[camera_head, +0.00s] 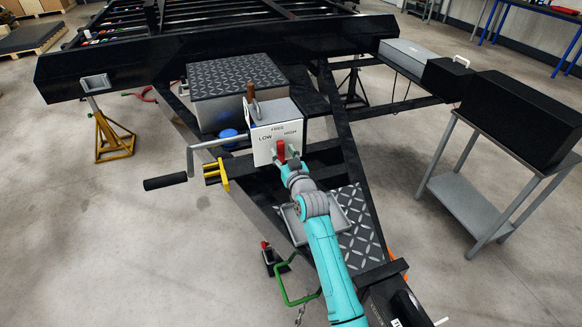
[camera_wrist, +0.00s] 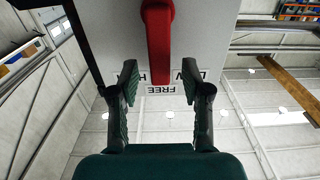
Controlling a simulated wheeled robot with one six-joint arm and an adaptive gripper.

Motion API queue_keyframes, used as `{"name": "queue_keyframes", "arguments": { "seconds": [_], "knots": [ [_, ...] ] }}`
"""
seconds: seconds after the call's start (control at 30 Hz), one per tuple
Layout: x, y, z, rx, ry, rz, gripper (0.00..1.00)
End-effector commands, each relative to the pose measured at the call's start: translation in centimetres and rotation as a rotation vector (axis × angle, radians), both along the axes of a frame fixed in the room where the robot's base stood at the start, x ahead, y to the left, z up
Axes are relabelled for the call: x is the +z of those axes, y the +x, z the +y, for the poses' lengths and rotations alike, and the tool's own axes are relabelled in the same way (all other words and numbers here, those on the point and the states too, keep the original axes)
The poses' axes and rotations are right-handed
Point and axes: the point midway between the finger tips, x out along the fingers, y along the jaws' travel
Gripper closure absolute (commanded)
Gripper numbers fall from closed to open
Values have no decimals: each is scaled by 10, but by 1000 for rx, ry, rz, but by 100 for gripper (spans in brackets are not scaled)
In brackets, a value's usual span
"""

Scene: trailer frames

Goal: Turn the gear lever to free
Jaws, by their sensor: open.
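The red gear lever (camera_head: 281,151) is on a white plate (camera_head: 262,150) marked LOW, FREE and HIGH, on the front of a grey winch box. In the head view the lever is below the word FREE, between LOW and HIGH. In the wrist view the red lever (camera_wrist: 159,40) reaches down from the top edge, its narrow end close to the FREE label (camera_wrist: 168,90). My gripper (camera_wrist: 160,80) is open, one finger on each side of the lever's end, with gaps showing. In the head view my gripper (camera_head: 288,166) is just below the lever, its fingers hard to make out.
A crank with a black handle (camera_head: 165,182) sticks out left of the box. A brown-handled lever (camera_head: 255,106) stands on top. The black trailer frame (camera_head: 345,150) surrounds the box. A grey stand with a black case (camera_head: 520,115) is at the right. Open floor lies left.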

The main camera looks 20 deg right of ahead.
Motion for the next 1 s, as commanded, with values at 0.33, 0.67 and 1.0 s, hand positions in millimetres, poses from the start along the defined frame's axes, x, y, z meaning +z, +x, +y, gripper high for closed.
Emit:
{"name": "queue_keyframes", "arguments": {
  "seconds": [0.33,0.67,1.0],
  "knots": [
    [-1,-67,0,0,0,1,52],
    [0,-96,0,0,0,0,52],
    [0,-96,0,0,0,0,52]
  ]
}}
